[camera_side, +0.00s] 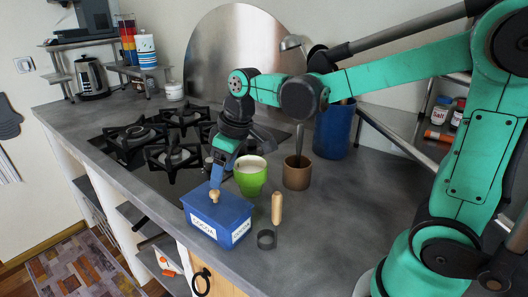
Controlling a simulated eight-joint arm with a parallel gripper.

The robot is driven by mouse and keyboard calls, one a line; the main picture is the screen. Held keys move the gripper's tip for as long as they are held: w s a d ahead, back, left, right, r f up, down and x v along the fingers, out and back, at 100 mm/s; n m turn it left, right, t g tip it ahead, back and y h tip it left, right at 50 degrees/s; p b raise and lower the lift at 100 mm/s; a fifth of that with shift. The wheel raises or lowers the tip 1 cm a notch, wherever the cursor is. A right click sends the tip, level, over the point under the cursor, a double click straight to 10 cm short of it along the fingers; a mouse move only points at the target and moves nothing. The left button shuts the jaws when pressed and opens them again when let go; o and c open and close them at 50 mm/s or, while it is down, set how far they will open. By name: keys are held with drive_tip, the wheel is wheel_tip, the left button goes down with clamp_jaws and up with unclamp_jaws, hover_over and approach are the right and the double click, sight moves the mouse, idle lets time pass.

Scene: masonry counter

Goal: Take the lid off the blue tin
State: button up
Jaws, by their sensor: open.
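The blue tin (212,227) stands on the grey counter near its front edge, with white "COCOA" labels on its sides. Its blue lid (227,205) sits on top and has a light wooden knob (214,195). My gripper (217,183) is open, pointing down just above the lid at the knob. The fingertips are small here, and I cannot tell whether they touch the knob or stand either side of it.
A green cup (250,180) stands close behind the tin, with a brown cup (297,174) to its right. The gas hob (165,145) lies behind left. Counter at the right front is clear.

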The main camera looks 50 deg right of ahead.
sight(216, 192)
drive_tip(key=shift+w+f, duration=0.4)
drive_tip(key=shift+w, duration=0.1)
drive_tip(key=shift+x, duration=2.7)
drive_tip(key=shift+s, duration=0.1)
clamp_jaws()
